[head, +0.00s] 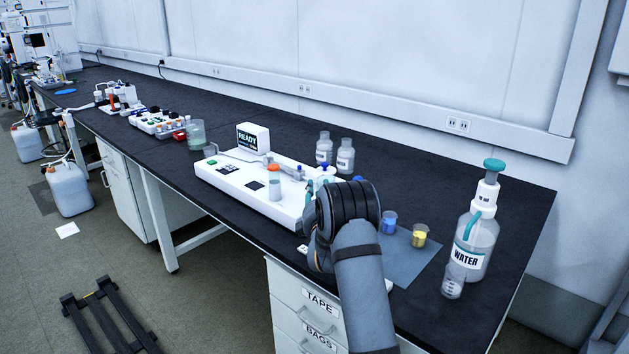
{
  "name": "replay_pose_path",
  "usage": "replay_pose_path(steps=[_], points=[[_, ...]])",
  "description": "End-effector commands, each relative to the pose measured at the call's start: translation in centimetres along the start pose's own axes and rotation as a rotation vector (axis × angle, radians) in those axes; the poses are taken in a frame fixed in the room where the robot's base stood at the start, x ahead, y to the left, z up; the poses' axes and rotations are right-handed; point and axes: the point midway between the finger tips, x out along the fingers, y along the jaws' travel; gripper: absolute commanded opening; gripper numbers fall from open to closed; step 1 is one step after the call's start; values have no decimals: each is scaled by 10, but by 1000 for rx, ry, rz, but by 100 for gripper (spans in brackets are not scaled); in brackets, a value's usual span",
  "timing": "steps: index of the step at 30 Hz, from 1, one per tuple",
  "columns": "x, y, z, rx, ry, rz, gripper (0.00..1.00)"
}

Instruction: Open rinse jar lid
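No jar in the head view carries a readable rinse label, so I cannot tell which one is the rinse jar. Candidates are a small orange-topped container (274,183) at the white instrument's front and two clear capped bottles, one on the left (324,150) and one on the right (345,158), behind the instrument. My dark round wrist is over the bench at the instrument's right end. It hides my gripper's fingers and whatever is directly behind them. A bit of teal and a blue-topped item (323,171) show just beside the wrist.
The white instrument (225,180) has a READY screen (252,138). Right of my wrist are a blue-liquid beaker (389,223), a yellow-liquid beaker (420,236) and a grey mat (408,265). A WATER dispenser bottle (474,245) stands near the right edge. The back of the black bench (420,160) is clear.

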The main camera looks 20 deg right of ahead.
Motion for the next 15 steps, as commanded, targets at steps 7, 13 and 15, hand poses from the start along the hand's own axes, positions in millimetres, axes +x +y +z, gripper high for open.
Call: replay_pose_path(steps=[7, 13, 15], points=[[42, 1, 0, 2, 0, -1, 28], [64, 0, 0, 2, 0, -1, 28], [69, 0, 0, 2, 1, -1, 28]])
